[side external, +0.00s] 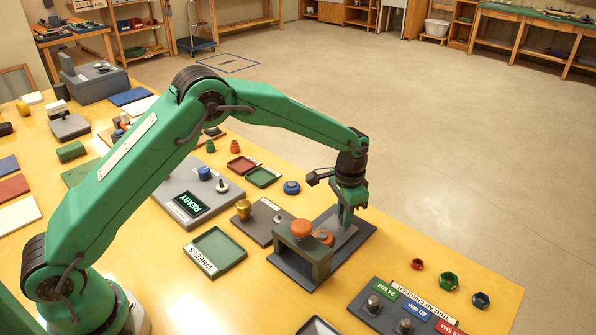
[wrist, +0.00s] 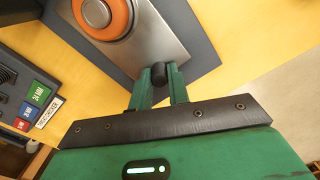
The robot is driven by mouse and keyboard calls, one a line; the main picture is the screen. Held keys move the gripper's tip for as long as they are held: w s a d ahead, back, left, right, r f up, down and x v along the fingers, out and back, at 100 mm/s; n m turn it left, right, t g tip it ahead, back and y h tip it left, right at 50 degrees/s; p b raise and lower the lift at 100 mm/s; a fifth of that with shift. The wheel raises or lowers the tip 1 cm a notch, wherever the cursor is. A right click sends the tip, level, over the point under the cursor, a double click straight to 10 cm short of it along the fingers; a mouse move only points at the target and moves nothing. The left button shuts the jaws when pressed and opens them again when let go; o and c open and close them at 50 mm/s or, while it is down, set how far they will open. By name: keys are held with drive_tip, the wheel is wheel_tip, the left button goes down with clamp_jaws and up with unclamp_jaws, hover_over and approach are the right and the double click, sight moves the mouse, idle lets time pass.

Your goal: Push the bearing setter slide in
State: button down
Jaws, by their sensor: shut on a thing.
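The bearing setter is a dark grey bridge (side external: 310,262) with an orange knob (side external: 301,228) on top, standing on a dark base plate (side external: 352,256). Its bare metal slide (side external: 346,236) sticks out from the bridge on the right and carries an orange wheel (side external: 323,237) beside the bridge. In the wrist view the wheel (wrist: 103,18) shows a grey centre and lies on the slide (wrist: 150,40). A black knob (wrist: 159,74) stands at the slide's outer end. My gripper (wrist: 160,82) is shut on this knob; it also shows in the side view (side external: 346,218).
A green wheels tray (side external: 216,254), a plate with a gold knob (side external: 243,209) and a READY display unit (side external: 188,204) lie left of the setter. The table edge runs close behind it.

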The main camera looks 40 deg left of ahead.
sight(325, 233)
drive_tip(key=shift+s+r, duration=0.1)
drive_tip(key=shift+s, duration=3.7)
drive_tip(key=c, duration=1.3)
unclamp_jaws()
drive_tip(key=shift+r, duration=0.45)
wheel_tip(325, 233, up, 6)
drive_tip(key=shift+r, duration=0.4)
drive_tip(key=shift+r, duration=0.1)
